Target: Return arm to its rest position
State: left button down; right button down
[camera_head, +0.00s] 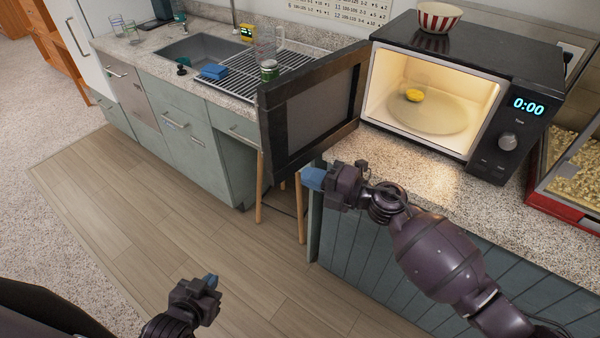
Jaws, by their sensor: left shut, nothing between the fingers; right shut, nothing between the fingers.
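My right gripper (314,178) is shut and empty. Its arm comes in from the lower right, and the gripper is near the counter's front edge, below the open microwave door. My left gripper (211,281) is low at the bottom left, above the wood floor. It is shut and empty, and touches nothing that I can see. The black microwave (482,52) stands on the counter with its door (312,103) swung wide open to the left. A small yellow item (414,95) lies inside on the glass plate (420,116). The display reads 0:00.
A red and white striped bowl (438,17) sits on the microwave. A popcorn machine (570,172) stands at the right. The speckled counter (385,165) lies in front of the microwave. A sink (203,48) and drying rack (262,78) are at the back left. The wood floor (150,200) is clear.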

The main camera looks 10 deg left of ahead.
jog(key=s+d, duration=0.4)
jog(key=d, duration=0.3)
jog(key=shift+f, duration=0.1)
jog(key=shift+w, duration=0.1)
jog(key=w+d+r+m+t+h, duration=0.2)
jog(key=w+d+r+m+t, duration=0.3)
jog(key=m+t, duration=0.4)
jog(key=w+d+f+m+t+h, duration=0.1)
jog(key=d+f+m+t+h, duration=0.25)
jog(key=d+m+h, duration=0.55)
jog(key=s+d+f+m+g+h, duration=0.2)
jog(key=s+d+f+m+h, duration=0.1)
jog(key=s+d+f+m, duration=0.4)
jog(key=s+d+f+m+g+h, duration=0.2)
jog(key=s+d+f+m, duration=0.5)
jog(key=s+f, duration=0.5)
jog(key=s+d+h, duration=0.1)
jog(key=s, duration=0.2)
jog(key=shift+s+d+f+m+h, duration=0.3)
jog(key=shift+d+f+h, duration=0.05)
jog(key=shift+f+h, duration=0.05)
